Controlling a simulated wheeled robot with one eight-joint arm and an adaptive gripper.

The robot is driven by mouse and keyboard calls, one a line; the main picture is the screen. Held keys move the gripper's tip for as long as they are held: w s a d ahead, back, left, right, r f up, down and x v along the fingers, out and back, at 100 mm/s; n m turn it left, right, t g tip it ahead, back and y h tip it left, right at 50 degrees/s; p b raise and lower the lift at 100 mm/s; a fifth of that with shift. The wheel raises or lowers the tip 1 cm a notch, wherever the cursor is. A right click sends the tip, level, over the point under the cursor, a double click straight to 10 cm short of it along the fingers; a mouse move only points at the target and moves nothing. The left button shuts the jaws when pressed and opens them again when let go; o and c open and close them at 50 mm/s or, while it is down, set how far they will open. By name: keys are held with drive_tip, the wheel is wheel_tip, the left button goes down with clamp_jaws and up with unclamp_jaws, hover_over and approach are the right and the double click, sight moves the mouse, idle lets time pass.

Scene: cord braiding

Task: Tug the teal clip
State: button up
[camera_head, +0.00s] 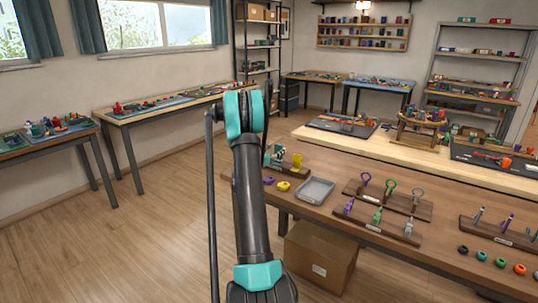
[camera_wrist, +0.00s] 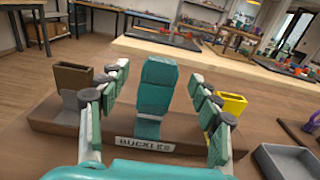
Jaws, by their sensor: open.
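The teal clip (camera_wrist: 157,88) stands upright in the middle of a brown wooden stand (camera_wrist: 48,127) labelled as buckles in the wrist view. My gripper (camera_wrist: 157,76) is open, with one finger on each side of the clip and a visible gap on both sides. A brown clip (camera_wrist: 72,80) stands to the left and a yellow clip (camera_wrist: 233,104) to the right, each outside the fingers. In the head view my arm hides most of the stand; the yellow clip (camera_head: 297,160) shows beside it.
A grey tray (camera_head: 315,190) is right of the stand, with purple (camera_head: 268,180) and yellow (camera_head: 283,186) pieces to its left.

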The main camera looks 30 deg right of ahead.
sight(278, 148)
drive_tip(key=shift+x, duration=1.7)
drive_tip(key=shift+c, duration=0.4)
drive_tip(key=c, duration=1.3)
drive_tip(key=shift+c, duration=0.2)
drive_tip(key=o, duration=1.4)
drive_tip(key=shift+f, duration=0.1)
drive_tip(key=shift+c, duration=0.2)
drive_tip(key=shift+o, duration=0.3)
drive_tip(key=shift+o, duration=1.3)
drive_tip(key=shift+a, duration=0.1)
